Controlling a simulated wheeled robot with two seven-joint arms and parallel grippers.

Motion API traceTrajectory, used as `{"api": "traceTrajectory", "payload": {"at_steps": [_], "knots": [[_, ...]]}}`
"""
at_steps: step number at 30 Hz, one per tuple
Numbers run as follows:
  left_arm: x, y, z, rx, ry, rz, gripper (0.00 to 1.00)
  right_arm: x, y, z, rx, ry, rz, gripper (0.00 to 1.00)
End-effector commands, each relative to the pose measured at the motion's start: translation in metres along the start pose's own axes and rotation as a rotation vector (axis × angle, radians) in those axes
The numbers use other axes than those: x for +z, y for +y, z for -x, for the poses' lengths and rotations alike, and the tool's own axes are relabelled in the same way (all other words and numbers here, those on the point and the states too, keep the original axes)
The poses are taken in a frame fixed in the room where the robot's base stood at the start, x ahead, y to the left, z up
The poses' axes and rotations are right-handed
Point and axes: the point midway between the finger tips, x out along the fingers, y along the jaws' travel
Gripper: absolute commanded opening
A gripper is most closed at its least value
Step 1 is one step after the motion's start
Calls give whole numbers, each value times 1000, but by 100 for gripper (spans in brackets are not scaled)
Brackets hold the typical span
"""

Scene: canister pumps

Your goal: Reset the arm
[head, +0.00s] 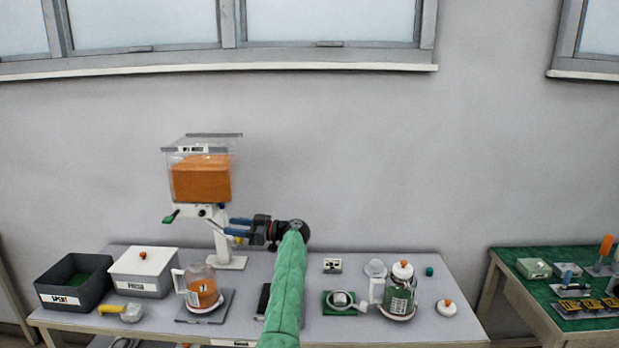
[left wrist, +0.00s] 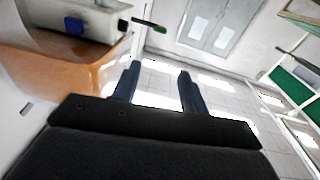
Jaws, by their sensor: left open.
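My left arm, in a green sleeve, reaches up from the bottom of the head view. Its gripper (head: 230,227) points left beside the dispenser's white stand and below its clear hopper (head: 202,178) of orange contents. The jaws are open, and I see nothing between them. The left wrist view shows the two blue-grey fingers (left wrist: 157,82) apart over a blurred background, with the dispenser body at upper left. The dispenser's green lever (head: 170,217) also shows there (left wrist: 149,25), apart from the fingers. My right gripper is not in view.
On the table stand a dark open bin (head: 75,296), a white lidded box (head: 144,272), a jug of orange contents (head: 201,287), a yellow-handled tool (head: 121,312) and a lidded jar (head: 401,290). A green-topped bench (head: 522,280) stands right. The wall is behind.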

Motion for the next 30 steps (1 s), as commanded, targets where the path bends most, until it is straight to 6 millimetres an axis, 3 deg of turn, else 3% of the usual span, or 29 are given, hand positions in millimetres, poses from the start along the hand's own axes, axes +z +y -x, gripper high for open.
{"api": "traceTrajectory", "payload": {"at_steps": [11,18,23,30], "knots": [[14,-7,-23,191,156,117,44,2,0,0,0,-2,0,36],[29,-23,-29,468,308,211,44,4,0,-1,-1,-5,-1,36],[44,-41,-18,717,383,242,44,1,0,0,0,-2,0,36],[79,-82,18,1098,398,204,44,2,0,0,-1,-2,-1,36]]}}
